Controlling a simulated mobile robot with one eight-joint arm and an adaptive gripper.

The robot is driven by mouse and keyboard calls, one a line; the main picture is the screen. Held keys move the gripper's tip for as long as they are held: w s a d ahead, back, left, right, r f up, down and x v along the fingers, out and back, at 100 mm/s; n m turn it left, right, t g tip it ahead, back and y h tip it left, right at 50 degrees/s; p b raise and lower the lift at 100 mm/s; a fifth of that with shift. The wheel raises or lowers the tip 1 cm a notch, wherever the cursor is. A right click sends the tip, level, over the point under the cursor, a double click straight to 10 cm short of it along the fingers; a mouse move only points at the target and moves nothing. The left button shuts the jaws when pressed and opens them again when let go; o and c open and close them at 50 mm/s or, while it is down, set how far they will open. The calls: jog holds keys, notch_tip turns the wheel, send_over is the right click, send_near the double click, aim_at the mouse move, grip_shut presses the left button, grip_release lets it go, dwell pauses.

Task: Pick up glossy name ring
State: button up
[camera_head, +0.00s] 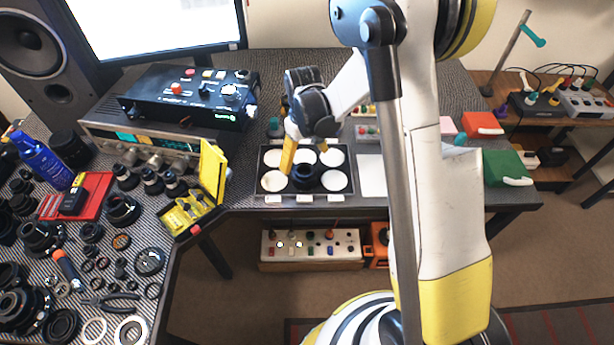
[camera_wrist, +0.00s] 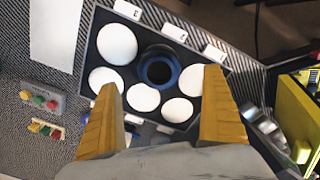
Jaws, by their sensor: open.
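My gripper (camera_head: 304,157) is open above the sorting tray (camera_head: 350,190), with its yellow fingers pointing down. A dark round part with a blue rim and open centre (camera_wrist: 159,68) stands in the tray among white discs, between the fingertips in that view. It also shows in the head view (camera_head: 307,179). I cannot tell whether it is the glossy name ring. Several loose rings lie on the left bench, among them a pale ring (camera_head: 131,331) and a dark ring (camera_head: 150,262).
An open yellow case (camera_head: 190,208) stands left of the tray. A black control box (camera_head: 190,95) sits behind it. A red tray (camera_head: 76,197), pliers (camera_head: 110,300) and many lens parts crowd the left bench. A white sheet (camera_head: 371,176) lies right of the tray.

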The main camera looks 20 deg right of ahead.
jog(key=f+b, duration=0.1)
jog(key=f, duration=0.1)
jog(key=f+b, duration=0.1)
jog(key=f, duration=0.2)
jog(key=f+b, duration=0.1)
jog(key=f, duration=0.2)
jog(key=shift+w, duration=0.35)
jog(key=c, duration=1.3)
